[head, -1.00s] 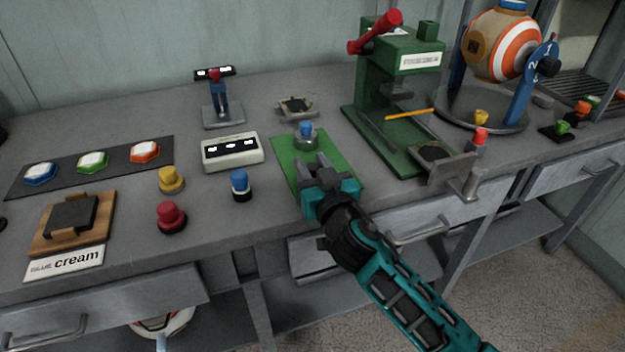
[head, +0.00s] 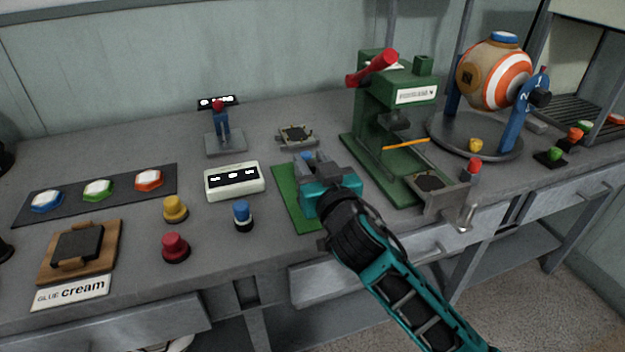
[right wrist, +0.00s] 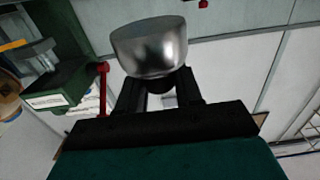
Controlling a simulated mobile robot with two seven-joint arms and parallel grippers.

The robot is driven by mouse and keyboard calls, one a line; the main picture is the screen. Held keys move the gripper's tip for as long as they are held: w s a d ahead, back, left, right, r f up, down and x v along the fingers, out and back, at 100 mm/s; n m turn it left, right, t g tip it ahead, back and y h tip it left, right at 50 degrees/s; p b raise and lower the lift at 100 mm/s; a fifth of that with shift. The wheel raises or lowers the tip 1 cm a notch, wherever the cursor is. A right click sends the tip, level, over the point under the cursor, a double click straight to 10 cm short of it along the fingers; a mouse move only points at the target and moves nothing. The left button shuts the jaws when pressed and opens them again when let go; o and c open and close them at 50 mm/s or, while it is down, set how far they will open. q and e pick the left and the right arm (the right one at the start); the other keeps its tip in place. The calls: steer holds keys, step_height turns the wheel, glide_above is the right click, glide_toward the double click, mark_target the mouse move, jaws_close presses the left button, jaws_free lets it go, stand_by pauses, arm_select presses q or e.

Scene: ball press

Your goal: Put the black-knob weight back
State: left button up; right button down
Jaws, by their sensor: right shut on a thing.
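My right gripper (head: 325,170) is over the green mat (head: 286,200) in the head view. In the right wrist view, it (right wrist: 160,100) is shut on the dark knob of a shiny metal weight (right wrist: 150,48), whose round body sticks out beyond the fingertips. In the head view the gripper mostly hides this weight. A blue-knob weight (head: 306,156) is just behind the fingers, largely hidden by them. My left gripper is not in view.
The green press (head: 372,110) with its red lever stands right of the gripper. A white display box (head: 234,180) lies to the left. Yellow (head: 175,208), red (head: 175,247) and blue-topped (head: 242,215) pieces stand at the front left. A striped drum (head: 495,75) is at the back right.

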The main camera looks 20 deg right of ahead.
step_height(320, 180, up, 11)
steer(key=p, duration=0.5)
glide_toward(312, 163)
steer(key=s+d+r, duration=0.2)
steer(key=s+d, duration=0.1)
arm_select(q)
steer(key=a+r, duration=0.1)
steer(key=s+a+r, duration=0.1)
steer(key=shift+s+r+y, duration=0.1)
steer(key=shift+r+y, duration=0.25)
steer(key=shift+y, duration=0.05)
arm_select(e)
steer(key=shift+w+f+h, duration=0.1)
steer(key=shift+w+h, duration=0.05)
steer(key=shift+h, duration=0.15)
steer(key=shift+w+a+f, duration=0.1)
steer(key=shift+a+f, duration=0.05)
